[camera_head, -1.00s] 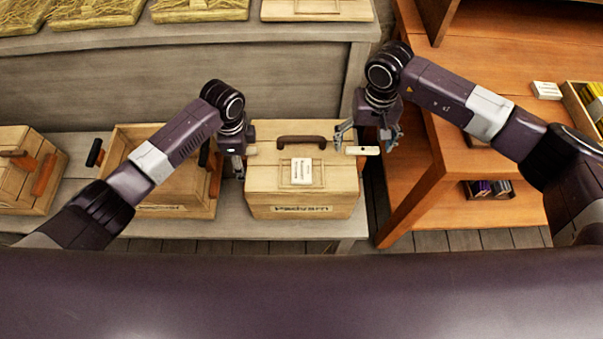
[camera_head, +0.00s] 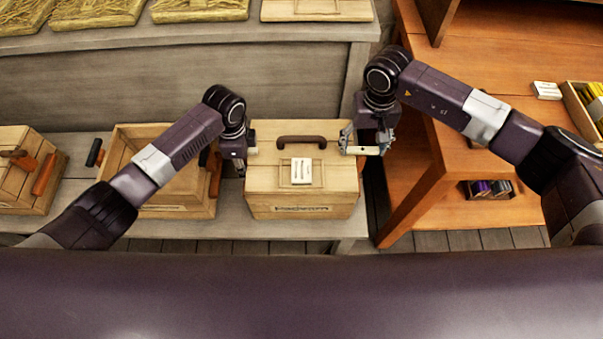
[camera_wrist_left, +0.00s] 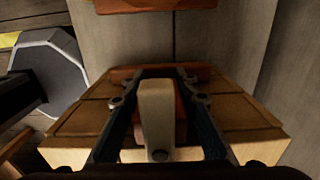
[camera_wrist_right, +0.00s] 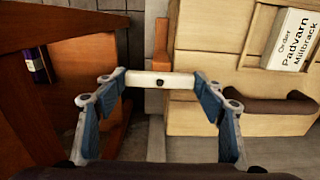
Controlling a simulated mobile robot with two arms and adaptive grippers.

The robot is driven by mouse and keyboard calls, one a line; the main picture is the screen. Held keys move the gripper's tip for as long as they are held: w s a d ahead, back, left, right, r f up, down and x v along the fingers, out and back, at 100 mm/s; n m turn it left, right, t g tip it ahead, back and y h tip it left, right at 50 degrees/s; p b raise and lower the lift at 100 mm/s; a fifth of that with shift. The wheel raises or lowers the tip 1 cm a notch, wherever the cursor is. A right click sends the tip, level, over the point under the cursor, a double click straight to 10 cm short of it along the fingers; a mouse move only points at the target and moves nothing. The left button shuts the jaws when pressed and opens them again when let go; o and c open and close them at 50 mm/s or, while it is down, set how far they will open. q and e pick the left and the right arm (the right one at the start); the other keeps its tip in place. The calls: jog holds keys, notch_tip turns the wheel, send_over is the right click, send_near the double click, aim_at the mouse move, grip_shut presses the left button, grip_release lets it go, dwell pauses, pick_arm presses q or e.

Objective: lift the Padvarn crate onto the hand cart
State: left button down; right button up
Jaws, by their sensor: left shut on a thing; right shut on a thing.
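The Padvarn crate (camera_head: 330,178) is a closed pale wooden box standing on the grey bench. It has a brown top handle (camera_head: 302,140) and a white label (camera_head: 301,171); the right wrist view shows the label (camera_wrist_right: 293,42) reading Padvarn. My right gripper (camera_head: 365,147) is shut across the pale bar (camera_wrist_right: 160,79) at the crate's right side, a fingertip at each end. My left gripper (camera_head: 240,163) is at the crate's left side, shut on a pale bar (camera_wrist_left: 157,115) seen between its fingers. I cannot pick out the hand cart.
An open wooden crate (camera_head: 160,212) stands close left of the left gripper, with a closed crate (camera_head: 17,195) farther left. An orange wooden shelf unit (camera_head: 440,215) stands close on the right. A higher grey bench (camera_head: 180,75) with straw-filled trays runs behind.

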jog(key=c, duration=0.6)
pick_arm(q)
jog(key=shift+w+r, duration=0.2)
jog(key=shift+w, duration=0.05)
pick_arm(e)
jog(key=shift+w+r, duration=0.2)
jog(key=shift+w, duration=0.05)
jog(key=shift+c, duration=0.2)
pick_arm(q)
jog(key=shift+r, duration=0.1)
pick_arm(e)
jog(key=shift+r, duration=0.1)
